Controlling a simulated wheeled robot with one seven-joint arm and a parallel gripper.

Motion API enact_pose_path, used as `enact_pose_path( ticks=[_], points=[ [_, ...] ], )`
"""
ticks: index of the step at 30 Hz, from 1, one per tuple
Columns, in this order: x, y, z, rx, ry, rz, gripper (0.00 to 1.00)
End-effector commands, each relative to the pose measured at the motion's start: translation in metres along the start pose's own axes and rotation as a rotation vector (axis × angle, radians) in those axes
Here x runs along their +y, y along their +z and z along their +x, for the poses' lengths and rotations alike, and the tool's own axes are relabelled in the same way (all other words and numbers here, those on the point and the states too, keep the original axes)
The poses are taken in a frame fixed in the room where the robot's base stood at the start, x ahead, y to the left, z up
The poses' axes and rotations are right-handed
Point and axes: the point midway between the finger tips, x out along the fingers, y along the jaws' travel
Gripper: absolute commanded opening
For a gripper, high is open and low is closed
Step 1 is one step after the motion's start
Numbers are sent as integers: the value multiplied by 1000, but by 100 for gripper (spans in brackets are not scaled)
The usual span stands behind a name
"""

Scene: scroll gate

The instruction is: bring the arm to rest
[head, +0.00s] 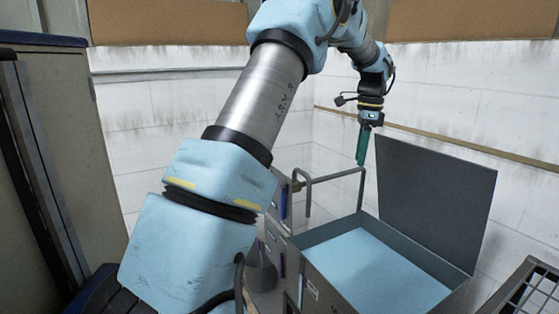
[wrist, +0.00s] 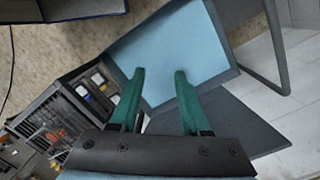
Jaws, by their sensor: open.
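My gripper (head: 362,146) hangs at the end of my arm, high over the back left part of an open grey box and left of its raised lid. In the wrist view its two green fingers (wrist: 158,78) stand apart with nothing between them. My arm reaches from the lower left of the head view up to the top and then bends down to the right. My gripper appears apart from the box.
The open box (head: 440,265) has a light blue inside and its grey lid (head: 436,200) stands up. A bent metal rail (head: 335,178) rises left of it. A wire basket (head: 530,290) is at lower right, a cabinet (head: 45,150) at left. White walls stand behind.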

Motion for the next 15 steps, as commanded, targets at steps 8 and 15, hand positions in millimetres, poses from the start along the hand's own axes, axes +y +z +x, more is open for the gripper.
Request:
enact_pose_path(
  ticks=[8, 15],
  points=[
    [59, 115, 57, 62, -41, -593, 47],
    [148, 195, 112, 130, -64, -1133, 47]
  ],
)
